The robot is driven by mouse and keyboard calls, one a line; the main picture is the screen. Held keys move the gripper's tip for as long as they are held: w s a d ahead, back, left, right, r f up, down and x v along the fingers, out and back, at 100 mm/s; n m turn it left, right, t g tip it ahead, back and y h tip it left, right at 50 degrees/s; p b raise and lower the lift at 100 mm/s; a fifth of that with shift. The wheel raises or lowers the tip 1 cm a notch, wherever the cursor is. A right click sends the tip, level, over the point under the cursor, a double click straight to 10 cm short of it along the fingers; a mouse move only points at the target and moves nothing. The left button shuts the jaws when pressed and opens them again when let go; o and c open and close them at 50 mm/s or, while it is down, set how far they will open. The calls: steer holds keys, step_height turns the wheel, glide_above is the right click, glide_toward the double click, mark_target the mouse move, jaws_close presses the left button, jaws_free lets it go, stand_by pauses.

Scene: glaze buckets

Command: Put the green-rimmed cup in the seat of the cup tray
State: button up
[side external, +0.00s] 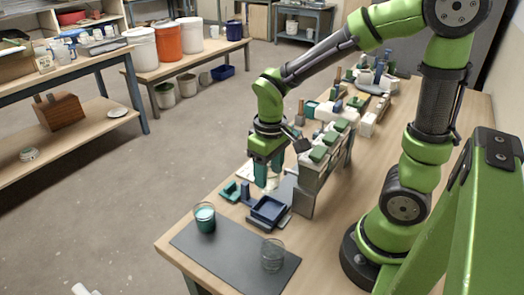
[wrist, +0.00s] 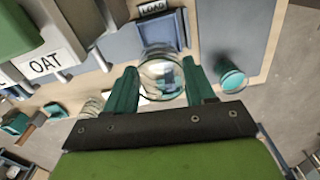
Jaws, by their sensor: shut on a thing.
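My gripper (side external: 266,183) is shut on a clear glass cup (wrist: 162,72), with one teal finger on each side of it in the wrist view. I cannot tell the rim colour of this held cup. The blue square tray (side external: 268,209), marked LOAD in the wrist view (wrist: 181,27), lies below and toward the front of my gripper in the side view. The held cup hides part of it in the wrist view. A glass with teal contents (side external: 204,218) stands on the grey mat; it also shows right of my fingers in the wrist view (wrist: 231,77).
Another clear glass (side external: 272,255) stands on the grey mat (side external: 228,252) at the table's front. A raised rack with green-topped blocks (side external: 318,154) and an OAT label (wrist: 45,64) stands close beside my gripper. Small teal pieces (side external: 231,190) lie left of the tray.

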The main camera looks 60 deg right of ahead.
steer(key=shift+s+f+n, duration=0.15)
steer(key=shift+f+n, duration=0.05)
steer(key=shift+n, duration=0.2)
steer(key=shift+f, duration=3.3)
steer(key=shift+f, duration=0.3)
steer(key=o, duration=0.9)
steer(key=shift+r, duration=0.1)
steer(key=shift+r, duration=3.4)
